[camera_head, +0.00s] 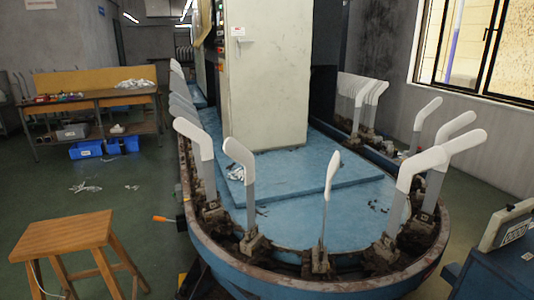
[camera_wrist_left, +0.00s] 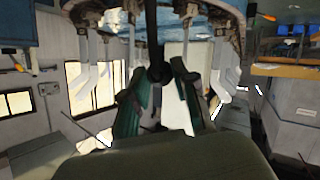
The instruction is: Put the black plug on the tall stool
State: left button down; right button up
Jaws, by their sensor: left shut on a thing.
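A wooden stool (camera_head: 66,236) stands at the lower left of the head view, its square top bare. My left gripper (camera_wrist_left: 160,74) shows in the left wrist view, with dark green fingers shut on a slim black thing. I take this for the black plug (camera_wrist_left: 157,72); a dark cord-like part runs from it to the top edge. Its lower end between the fingers is dark and hard to make out. Neither gripper shows in the head view, and my right gripper is not seen.
A blue oval machine (camera_head: 290,215) with upright white sock forms fills the middle and right. A workbench (camera_head: 95,98) with blue bins beneath stands at the back left. Green floor (camera_head: 120,195) is mostly clear between bench, stool and machine. A thin white cord hangs by the stool.

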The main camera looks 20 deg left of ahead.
aim_at(65, 234)
jog(key=k+j, duration=0.15)
jog(key=j, duration=0.25)
jog(key=k+j+z, duration=0.1)
jog(key=j, duration=0.3)
jog(key=k+j, duration=0.45)
jog(key=j, duration=0.3)
jog(key=k+j+z, duration=0.1)
jog(key=j, duration=0.3)
jog(key=k+j, duration=0.3)
jog(key=j+z, duration=0.2)
jog(key=j, duration=1.45)
jog(key=i+j, duration=0.35)
jog(key=i, duration=0.15)
jog(key=i+j+z, duration=0.1)
jog(key=i+j, duration=0.25)
jog(key=i, duration=0.15)
